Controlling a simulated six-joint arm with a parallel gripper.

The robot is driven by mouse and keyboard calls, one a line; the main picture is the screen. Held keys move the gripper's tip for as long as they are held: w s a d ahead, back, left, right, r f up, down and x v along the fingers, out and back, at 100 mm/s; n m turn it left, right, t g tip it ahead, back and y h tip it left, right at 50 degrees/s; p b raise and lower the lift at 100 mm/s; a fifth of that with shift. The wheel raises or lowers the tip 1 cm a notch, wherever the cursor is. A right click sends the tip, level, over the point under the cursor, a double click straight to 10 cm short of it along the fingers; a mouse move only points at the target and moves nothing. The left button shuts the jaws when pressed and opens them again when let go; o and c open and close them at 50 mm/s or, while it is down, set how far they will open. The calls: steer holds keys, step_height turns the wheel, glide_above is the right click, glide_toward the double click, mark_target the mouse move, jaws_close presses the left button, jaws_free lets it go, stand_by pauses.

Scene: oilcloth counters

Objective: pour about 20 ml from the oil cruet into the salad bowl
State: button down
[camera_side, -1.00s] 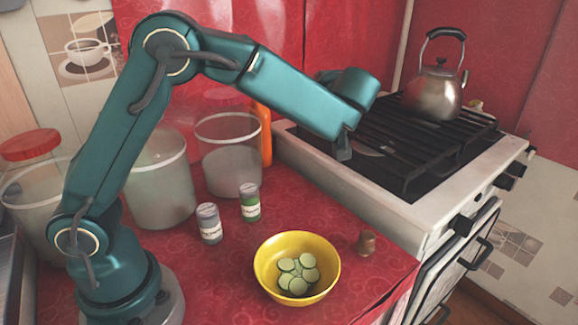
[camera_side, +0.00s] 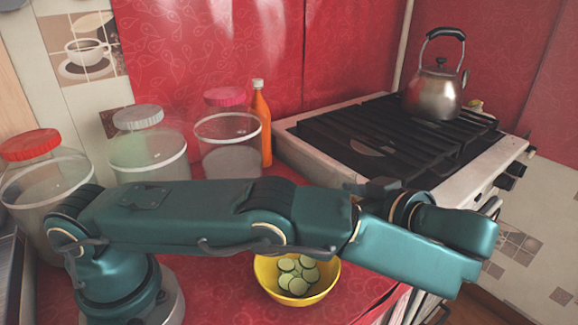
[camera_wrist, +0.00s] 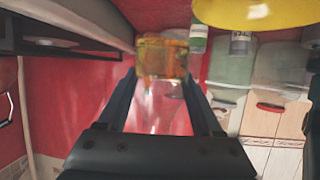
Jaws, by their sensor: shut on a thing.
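The oil cruet (camera_wrist: 165,108) is clear glass with amber oil (camera_wrist: 162,58) in it. In the wrist view it stands between the fingers of my gripper (camera_wrist: 160,78), which is shut on it. That view looks upside down, and the oil lies at the end toward the top of the picture. In the side view my arm hides the cruet. The yellow salad bowl (camera_side: 264,272) holds several cucumber slices (camera_side: 297,272), and my arm covers its back rim. The bowl also shows at the wrist view's top right (camera_wrist: 262,12), apart from the cruet.
Clear jars (camera_side: 150,155) and an orange bottle (camera_side: 261,130) stand behind my arm. A stove (camera_side: 298,133) with a kettle (camera_side: 432,95) is at the right.

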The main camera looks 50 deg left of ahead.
steer(key=shift+s+d+f+m+t, duration=0.15)
steer(key=shift+s+d+f+t, duration=0.05)
steer(key=shift+d+f, duration=0.25)
steer(key=shift+s+d+f+m+t, duration=0.2)
steer(key=shift+d+f, duration=0.15)
steer(key=shift+d, duration=0.15)
steer(key=shift+s+r, duration=0.1)
steer(key=shift+r, duration=0.05)
steer(key=shift+s+a+r+n+t, duration=0.1)
steer(key=shift+s+n+t, duration=0.25)
steer(key=shift+n+t, duration=0.25)
steer(key=shift+s+a+r+n+t, duration=0.1)
steer(key=shift+s+n+t, duration=0.25)
steer(key=shift+n, duration=0.4)
steer(key=n+t, duration=0.1)
steer(key=s+n+t, duration=0.1)
steer(key=n, duration=0.1)
steer(key=n+t, duration=0.1)
steer(key=n, duration=0.1)
steer(key=shift+s+f+t, duration=0.15)
steer(key=shift+f+t, duration=0.1)
steer(key=shift+f, duration=0.15)
steer(key=shift+f+n+t+y, duration=0.15)
steer(key=shift+f+n+t, duration=0.1)
steer(key=shift+n, duration=0.35)
steer(key=shift+f+n+t+y, duration=0.15)
steer(key=shift+f+n+t, duration=0.1)
steer(key=shift+n, duration=0.35)
steer(key=shift+r+n, duration=0.15)
steer(key=shift+n, duration=0.15)
